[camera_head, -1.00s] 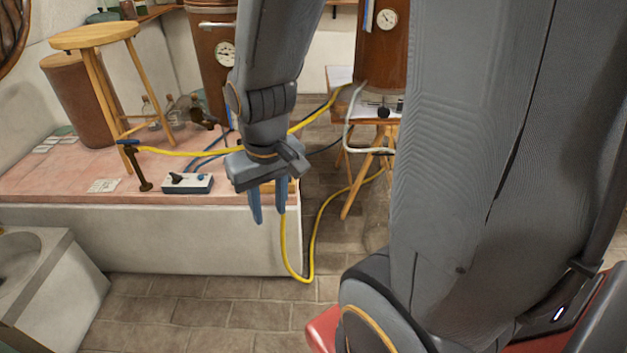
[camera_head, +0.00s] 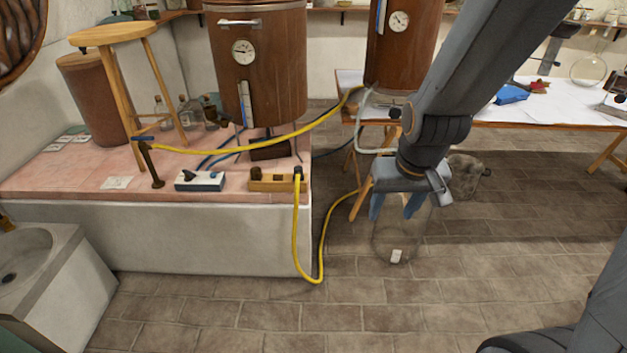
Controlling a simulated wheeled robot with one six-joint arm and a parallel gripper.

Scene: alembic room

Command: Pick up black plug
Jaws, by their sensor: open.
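I cannot tell for sure which thing is the black plug. A small dark piece (camera_head: 298,172) sits at the right end of a wooden block (camera_head: 268,181) on the pink-tiled platform, where a yellow hose (camera_head: 295,220) meets it. Another small dark piece (camera_head: 393,113) shows beside the right boiler, close to my arm. My gripper (camera_head: 396,212) points down, open with its blue fingers apart, and looks empty. It is right of the platform, in front of a clear glass vessel.
The glass vessel (camera_head: 396,257) is near the floor behind my fingers. A wooden stool (camera_head: 115,38) and a wooden boiler (camera_head: 265,80) stand on the platform (camera_head: 60,178). A long paper-covered table (camera_head: 545,112) is at the right. The floor at front centre is clear.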

